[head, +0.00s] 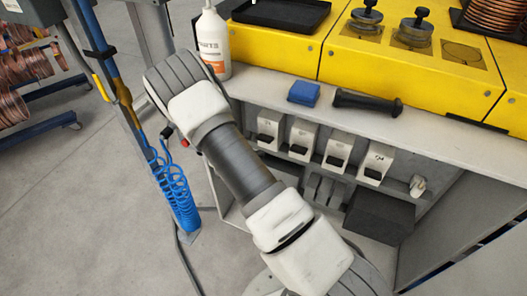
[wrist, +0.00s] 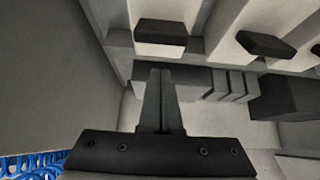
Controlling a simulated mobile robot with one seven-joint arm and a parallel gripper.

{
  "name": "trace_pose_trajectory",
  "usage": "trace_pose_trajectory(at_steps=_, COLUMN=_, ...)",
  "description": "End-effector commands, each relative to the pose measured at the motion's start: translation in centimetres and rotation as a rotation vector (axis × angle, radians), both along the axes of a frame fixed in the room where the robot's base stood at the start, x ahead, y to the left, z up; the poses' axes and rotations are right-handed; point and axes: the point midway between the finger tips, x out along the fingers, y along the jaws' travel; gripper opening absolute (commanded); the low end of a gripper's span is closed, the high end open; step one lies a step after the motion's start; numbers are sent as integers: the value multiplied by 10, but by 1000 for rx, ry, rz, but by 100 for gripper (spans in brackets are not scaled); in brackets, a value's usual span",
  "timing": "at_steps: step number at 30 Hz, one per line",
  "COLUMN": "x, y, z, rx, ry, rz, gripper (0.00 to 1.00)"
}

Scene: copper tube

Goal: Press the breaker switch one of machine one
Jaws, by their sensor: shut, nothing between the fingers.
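My gripper (wrist: 160,75) shows in the wrist view, with its two dark fingers together and nothing between them. It is hidden behind my arm in the head view. In the wrist view, white boxes with black fronts, one at the top left (wrist: 160,18) and one at the right (wrist: 228,22), sit beyond the fingertips. A row of grey blocks (wrist: 230,83) is to the right of the fingers. In the head view, several such white boxes (head: 337,146) stand on a shelf under the bench. I cannot tell which part is breaker switch one. I see no contact.
A yellow machine (head: 350,62) stands on the white bench (head: 435,123), with a blue block (head: 304,92), a black handle (head: 366,102) and a white bottle (head: 212,42). A dark box (head: 378,217) is below the shelf. A blue coiled hose (head: 178,195) hangs at left. Open floor (head: 60,200) lies farther left.

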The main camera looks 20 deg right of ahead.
Motion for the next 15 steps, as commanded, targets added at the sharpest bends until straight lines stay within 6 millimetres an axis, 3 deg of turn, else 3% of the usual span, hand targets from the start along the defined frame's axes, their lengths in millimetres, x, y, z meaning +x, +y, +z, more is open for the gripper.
trace_pose_trajectory(at_steps=1, x=0, y=5, z=-12, rx=1, ry=2, rz=2, gripper=0)
trace_pose_trajectory(at_steps=3, x=-10, y=16, z=13, rx=3, ry=0, rz=3, gripper=0)
trace_pose_trajectory(at_steps=6, x=-22, y=28, z=29, rx=3, ry=1, rz=3, gripper=0)
trace_pose_trajectory(at_steps=15, x=-46, y=50, z=60, rx=2, ry=2, rz=1, gripper=0)
